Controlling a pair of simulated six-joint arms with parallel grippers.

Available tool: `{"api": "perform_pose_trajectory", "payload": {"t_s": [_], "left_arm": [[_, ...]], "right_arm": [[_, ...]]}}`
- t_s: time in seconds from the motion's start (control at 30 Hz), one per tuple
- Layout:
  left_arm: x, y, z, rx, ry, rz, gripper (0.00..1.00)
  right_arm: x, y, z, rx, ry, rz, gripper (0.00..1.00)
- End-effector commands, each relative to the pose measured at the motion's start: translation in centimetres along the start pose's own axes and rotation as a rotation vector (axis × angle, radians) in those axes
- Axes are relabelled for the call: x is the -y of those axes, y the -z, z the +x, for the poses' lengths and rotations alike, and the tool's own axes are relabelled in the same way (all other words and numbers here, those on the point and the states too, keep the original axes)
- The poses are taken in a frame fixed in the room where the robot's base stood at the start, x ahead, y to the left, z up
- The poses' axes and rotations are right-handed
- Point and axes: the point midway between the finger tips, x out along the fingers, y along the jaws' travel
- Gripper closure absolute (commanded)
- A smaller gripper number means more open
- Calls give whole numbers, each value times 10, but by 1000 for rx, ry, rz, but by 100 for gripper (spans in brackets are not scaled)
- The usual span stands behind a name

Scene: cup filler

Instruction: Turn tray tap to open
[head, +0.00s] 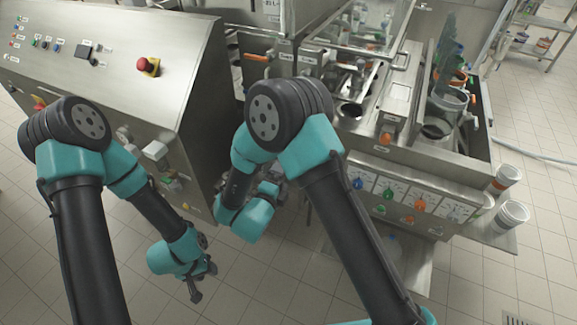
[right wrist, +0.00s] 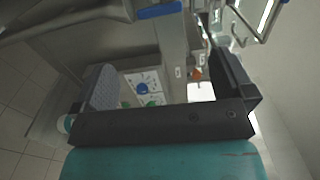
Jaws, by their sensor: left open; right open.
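A front panel (head: 405,195) on the right machine carries a row of coloured knobs: a blue knob (head: 358,183), a green knob (head: 389,192) and an orange knob (head: 420,204). An orange-handled tap (head: 386,138) sits above the panel. I cannot tell which is the tray tap. In the right wrist view, the blue knob (right wrist: 142,89) and green knob (right wrist: 152,103) show between the fingers of my right gripper (right wrist: 160,68), which is open, empty and apart from them. In the head view it is mostly hidden behind my arm. My left gripper (head: 203,283) is open and empty, low over the floor.
A steel control cabinet (head: 120,80) with a red emergency button (head: 148,66) stands at left. White cup stacks (head: 511,216) stand on a side shelf (head: 490,233) at right. A lower steel tray (head: 415,270) juts out below the panel. Tiled floor (head: 500,280) is open in front.

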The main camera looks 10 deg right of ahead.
Motion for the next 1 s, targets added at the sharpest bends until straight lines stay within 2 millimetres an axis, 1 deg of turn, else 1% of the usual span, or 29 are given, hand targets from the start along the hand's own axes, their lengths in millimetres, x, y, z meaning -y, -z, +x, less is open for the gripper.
{"api": "perform_pose_trajectory", "payload": {"t_s": [0.03,0.13,0.23,0.33,0.47,0.87,1.0], "left_arm": [[0,0,0,0,0,0,57],[0,0,0,0,0,0,57],[0,0,0,0,0,0,57],[0,0,0,0,0,0,57],[0,0,0,0,0,0,57],[0,0,0,0,0,0,57],[0,0,0,0,0,0,57]], "right_arm": [[0,-1,-11,4,0,-1,0],[0,-1,-27,3,0,-1,0],[0,-1,-40,2,-1,0,0],[0,0,-47,1,0,1,0],[0,0,-50,-1,0,1,0],[0,0,-50,-1,-1,0,0],[-5,3,-42,13,-26,-26,0]]}}
